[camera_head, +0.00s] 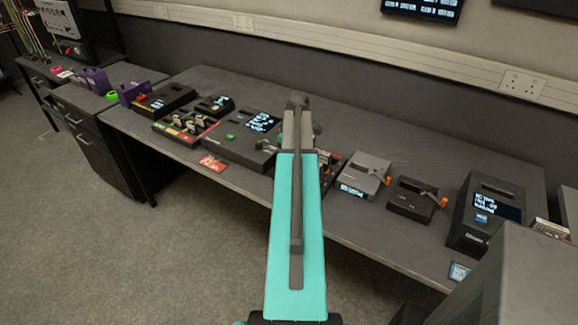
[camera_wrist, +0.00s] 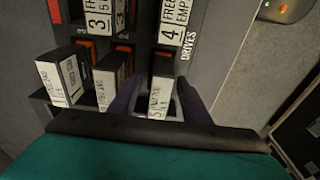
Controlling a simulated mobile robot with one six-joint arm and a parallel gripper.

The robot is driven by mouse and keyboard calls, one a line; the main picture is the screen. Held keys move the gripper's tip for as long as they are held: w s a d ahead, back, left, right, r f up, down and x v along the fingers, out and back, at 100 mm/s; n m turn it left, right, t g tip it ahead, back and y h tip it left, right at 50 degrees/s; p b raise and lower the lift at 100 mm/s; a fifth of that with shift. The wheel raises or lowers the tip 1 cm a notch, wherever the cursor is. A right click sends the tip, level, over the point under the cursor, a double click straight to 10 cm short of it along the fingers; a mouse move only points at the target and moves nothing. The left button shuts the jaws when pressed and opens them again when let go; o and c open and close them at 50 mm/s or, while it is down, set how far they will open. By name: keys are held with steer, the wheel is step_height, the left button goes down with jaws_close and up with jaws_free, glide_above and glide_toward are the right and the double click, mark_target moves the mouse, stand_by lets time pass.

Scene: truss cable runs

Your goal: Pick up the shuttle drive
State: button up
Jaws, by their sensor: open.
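In the wrist view, several small black drives with white labelled faces stand in a dark rack (camera_wrist: 143,38) marked DRIVES. The rightmost drive (camera_wrist: 161,92) lies between the two dark fingers of my gripper (camera_wrist: 160,92). The fingers are open, one on each side of it; I cannot tell whether they touch it. Another drive (camera_wrist: 110,84) is just left of the left finger, and a third drive (camera_wrist: 62,78) is further left. The labels are too blurred for me to tell which is the shuttle drive. In the head view my arm hides the gripper and most of the rack.
A long dark bench carries a large console (camera_head: 243,140) left of my arm and a grey device with a lever (camera_head: 365,172) right of it. A black lever box (camera_head: 412,200) and a tall screen unit (camera_head: 485,213) stand further right. A red card (camera_head: 212,163) lies near the front edge.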

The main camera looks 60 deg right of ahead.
jaws_close()
steer(key=shift+r, duration=0.15)
stand_by(0.4)
steer(key=shift+r+b, duration=1.25)
steer(key=shift+r, duration=3.6)
steer(key=shift+w, duration=0.1)
